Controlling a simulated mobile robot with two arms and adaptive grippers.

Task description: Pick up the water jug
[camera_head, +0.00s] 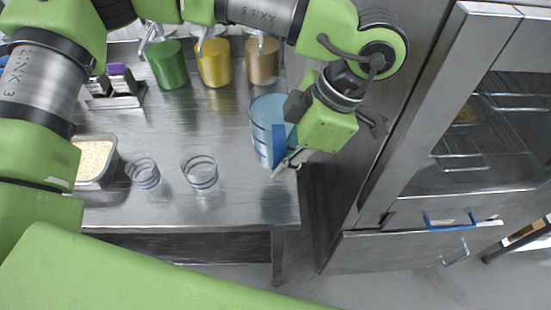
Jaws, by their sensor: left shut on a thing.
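The water jug (259,125) is a clear container with light blue water and a blue handle (279,147), near the right end of the steel table. My left gripper (288,155) comes in from the right side of the jug and is shut on its handle. The gripper and wrist hide part of the jug's right side. I cannot tell whether the jug's base touches the table. My right gripper is not in view.
Two clear glasses (143,173) (201,171) stand left of the jug. A metal pan of rice (93,160) lies further left. Green (170,68), yellow (214,66) and brown (262,63) pump containers line the back. A steel cabinet (415,215) stands at right.

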